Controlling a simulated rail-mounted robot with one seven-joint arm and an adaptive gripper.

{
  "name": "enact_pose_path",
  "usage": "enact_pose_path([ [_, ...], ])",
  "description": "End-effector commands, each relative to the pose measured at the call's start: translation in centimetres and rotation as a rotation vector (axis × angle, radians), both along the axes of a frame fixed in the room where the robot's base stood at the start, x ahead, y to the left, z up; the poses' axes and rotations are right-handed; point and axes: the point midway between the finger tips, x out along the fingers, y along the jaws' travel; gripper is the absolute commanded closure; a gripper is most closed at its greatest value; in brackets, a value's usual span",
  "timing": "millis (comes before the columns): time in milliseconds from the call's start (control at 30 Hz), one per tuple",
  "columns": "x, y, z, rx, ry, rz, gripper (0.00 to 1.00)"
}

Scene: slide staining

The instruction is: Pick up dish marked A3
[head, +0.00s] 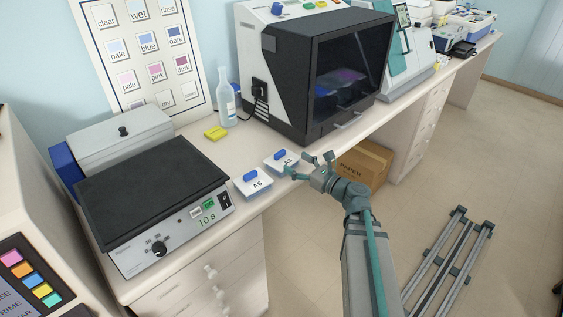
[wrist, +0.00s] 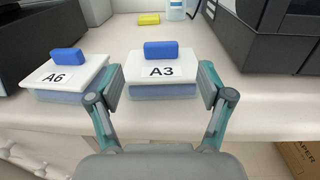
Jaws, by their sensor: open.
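The dish marked A3 (wrist: 161,84) is a shallow box with a white lid, a blue knob on top and a bluish base. It sits near the front edge of the bench, and it also shows in the head view (head: 279,165). My gripper (wrist: 164,88) is open, with one finger on each side of the front of the A3 dish in the wrist view. I cannot tell whether the fingers touch it. In the head view my gripper (head: 307,164) is at the right of the dish.
A dish marked A6 (wrist: 66,78) stands close to the left of A3. A hot plate (head: 150,190) is further left. A dark-fronted machine (head: 345,70) stands behind to the right. A yellow block (head: 215,133) and a bottle (head: 226,103) are behind. A cardboard box (head: 362,163) sits below.

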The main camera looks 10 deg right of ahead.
Motion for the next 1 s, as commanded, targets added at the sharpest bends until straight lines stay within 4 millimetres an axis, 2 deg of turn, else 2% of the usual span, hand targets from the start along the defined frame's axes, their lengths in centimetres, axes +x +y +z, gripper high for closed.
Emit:
enact_pose_path([
  [33,0.9,0.5,0.1,0.0,0.0,0.003,0.21],
  [367,2.8,1.9,0.0,-0.002,0.001,0.002,0.21],
  [633,5.8,3.9,-0.1,-0.002,0.001,0.002,0.21],
  [933,6.1,4.2,-0.2,-0.003,0.0,0.0,0.21],
  [1000,6.1,4.2,-0.2,-0.003,0.0,0.0,0.32],
])
